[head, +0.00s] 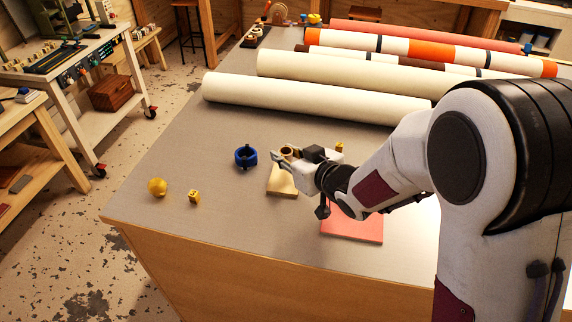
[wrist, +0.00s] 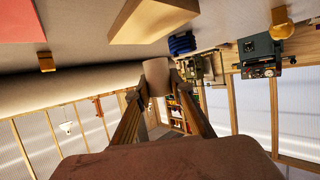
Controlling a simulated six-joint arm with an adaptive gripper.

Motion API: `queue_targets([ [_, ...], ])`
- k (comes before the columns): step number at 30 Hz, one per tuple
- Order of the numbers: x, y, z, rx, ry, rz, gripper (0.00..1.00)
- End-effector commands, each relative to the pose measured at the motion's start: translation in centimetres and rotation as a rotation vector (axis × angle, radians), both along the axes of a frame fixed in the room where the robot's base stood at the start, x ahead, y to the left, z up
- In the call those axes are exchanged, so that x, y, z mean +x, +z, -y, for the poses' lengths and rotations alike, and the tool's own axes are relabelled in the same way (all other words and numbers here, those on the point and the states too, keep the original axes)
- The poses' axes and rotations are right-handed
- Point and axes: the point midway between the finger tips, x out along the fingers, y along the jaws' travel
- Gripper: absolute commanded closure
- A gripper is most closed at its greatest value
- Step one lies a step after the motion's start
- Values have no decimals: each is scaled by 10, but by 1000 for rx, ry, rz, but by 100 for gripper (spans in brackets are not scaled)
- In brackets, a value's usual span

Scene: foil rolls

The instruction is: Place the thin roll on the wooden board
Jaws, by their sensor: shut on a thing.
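My gripper (head: 284,157) is shut on a small thin roll (head: 288,149) above the table. In the wrist view, the roll's pale tan side (wrist: 156,76) shows between the fingertips (wrist: 157,84). The roll looks roughly upright in the head view, with a dark opening at its top. The wooden board (head: 283,187), a pale block, lies on the table just below my gripper and is partly covered by it. It also shows in the wrist view (wrist: 152,20), apart from the roll. Any gap between roll and board is hard to judge.
A blue ring (head: 246,156) stands left of the board. A yellow ball (head: 157,187) and yellow cube (head: 194,197) lie farther left. A red mat (head: 352,228) lies right. A long cream roll (head: 300,98) and several others lie behind. The table's front left is mostly clear.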

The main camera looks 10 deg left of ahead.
Motion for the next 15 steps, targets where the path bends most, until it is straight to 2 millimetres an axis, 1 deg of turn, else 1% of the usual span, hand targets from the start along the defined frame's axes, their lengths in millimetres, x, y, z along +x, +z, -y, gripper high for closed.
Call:
queue_targets([
  [9, -1, -27, 0, -1, -1, -5, 91],
  [12, -1, -34, 0, -2, -1, -4, 91],
  [15, 0, -36, 0, -1, 0, -2, 91],
])
